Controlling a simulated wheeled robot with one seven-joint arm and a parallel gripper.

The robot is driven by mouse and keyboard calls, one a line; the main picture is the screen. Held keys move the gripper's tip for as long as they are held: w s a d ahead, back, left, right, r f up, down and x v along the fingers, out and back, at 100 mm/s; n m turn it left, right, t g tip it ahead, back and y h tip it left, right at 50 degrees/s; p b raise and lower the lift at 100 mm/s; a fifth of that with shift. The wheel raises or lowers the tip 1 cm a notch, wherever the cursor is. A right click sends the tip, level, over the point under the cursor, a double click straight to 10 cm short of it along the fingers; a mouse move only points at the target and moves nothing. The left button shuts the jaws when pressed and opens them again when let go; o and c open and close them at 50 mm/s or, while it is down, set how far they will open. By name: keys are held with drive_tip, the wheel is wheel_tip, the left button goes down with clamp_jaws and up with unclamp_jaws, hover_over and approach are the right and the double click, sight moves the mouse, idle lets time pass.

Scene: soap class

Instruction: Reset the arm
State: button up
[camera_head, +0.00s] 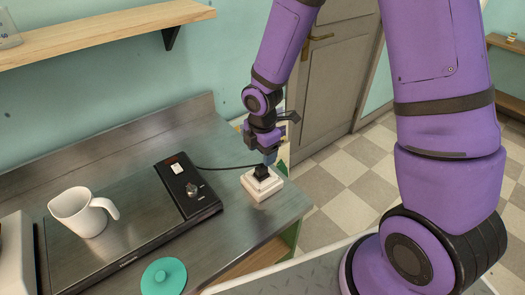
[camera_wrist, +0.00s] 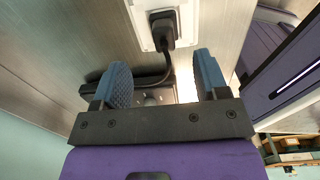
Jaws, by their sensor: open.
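My purple arm reaches over the metal counter from the upper right in the head view. My gripper (camera_head: 268,158) hangs just above and behind a white socket box (camera_head: 263,183) with a black plug (camera_head: 261,172) in it. In the wrist view my gripper (camera_wrist: 165,85) shows two blue finger pads spread wide with nothing held between them. The black plug (camera_wrist: 162,30) sits in the white socket past the fingertips, and its cable runs down between the pads.
A black cooking plate (camera_head: 125,235) with a control panel (camera_head: 187,187) lies on the counter. A white mug (camera_head: 80,212) stands on it. A teal lid (camera_head: 164,277) lies near the front edge. A wooden shelf (camera_head: 100,35) is on the wall. A grey door (camera_head: 335,80) stands behind the arm.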

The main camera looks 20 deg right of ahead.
drive_tip(key=shift+r, duration=0.1)
drive_tip(key=s+d+r+m+t, duration=0.15)
drive_tip(key=d+r+m, duration=0.3)
drive_tip(key=r, duration=0.55)
drive_tip(key=s+d+r+m+t, duration=0.1)
drive_tip(key=s+d+r+m, duration=0.2)
drive_tip(key=r+m, duration=0.5)
drive_tip(key=s+d+r+m+t, duration=0.2)
drive_tip(key=s+d+r+m, duration=0.2)
drive_tip(key=s+r+m, duration=0.5)
drive_tip(key=s+r, duration=0.5)
drive_tip(key=s, duration=0.2)
drive_tip(key=shift+d+r, duration=0.15)
drive_tip(key=shift+d, duration=0.1)
drive_tip(key=shift+w+t, duration=0.1)
drive_tip(key=shift+t, duration=0.15)
drive_tip(key=shift+o, duration=0.5)
